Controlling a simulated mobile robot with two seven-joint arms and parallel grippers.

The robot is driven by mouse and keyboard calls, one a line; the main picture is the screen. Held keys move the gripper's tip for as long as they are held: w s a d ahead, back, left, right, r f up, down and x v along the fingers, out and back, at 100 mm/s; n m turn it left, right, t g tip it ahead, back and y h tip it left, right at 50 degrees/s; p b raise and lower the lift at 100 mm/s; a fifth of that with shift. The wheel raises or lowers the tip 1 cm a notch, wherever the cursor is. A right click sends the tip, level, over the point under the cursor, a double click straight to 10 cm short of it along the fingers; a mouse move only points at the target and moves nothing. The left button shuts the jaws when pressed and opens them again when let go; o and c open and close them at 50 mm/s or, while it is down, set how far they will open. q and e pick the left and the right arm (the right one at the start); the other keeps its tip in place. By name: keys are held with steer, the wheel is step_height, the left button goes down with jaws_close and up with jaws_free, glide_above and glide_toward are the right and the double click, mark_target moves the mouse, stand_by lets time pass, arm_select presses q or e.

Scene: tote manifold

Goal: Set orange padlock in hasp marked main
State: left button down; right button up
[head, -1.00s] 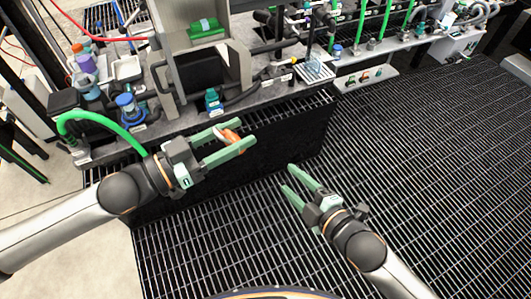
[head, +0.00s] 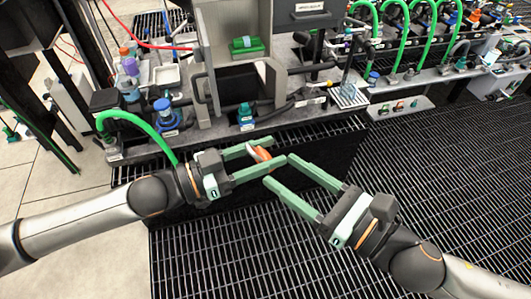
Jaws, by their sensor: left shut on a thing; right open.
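The orange padlock (head: 262,153) is between the fingers of my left gripper (head: 266,158), which is shut on it in front of the bench. Part of the padlock is hidden by the fingers. My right gripper (head: 277,171) is open and empty, its fingertips just right of and below the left fingertips, close to the padlock. I cannot tell whether the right fingers touch it. I cannot make out which hasp is marked main; small orange and red parts sit on a grey panel (head: 402,112) at the right of the bench.
Dark floor grating (head: 440,190) is clear at the right.

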mark_target(251, 149)
steer(key=x, duration=1.1)
steer(key=shift+a, duration=0.1)
jaws_close()
arm_select(q)
steer(key=shift+c, duration=2.2)
jaws_free()
steer(key=shift+o, duration=1.2)
steer(key=shift+s, duration=0.1)
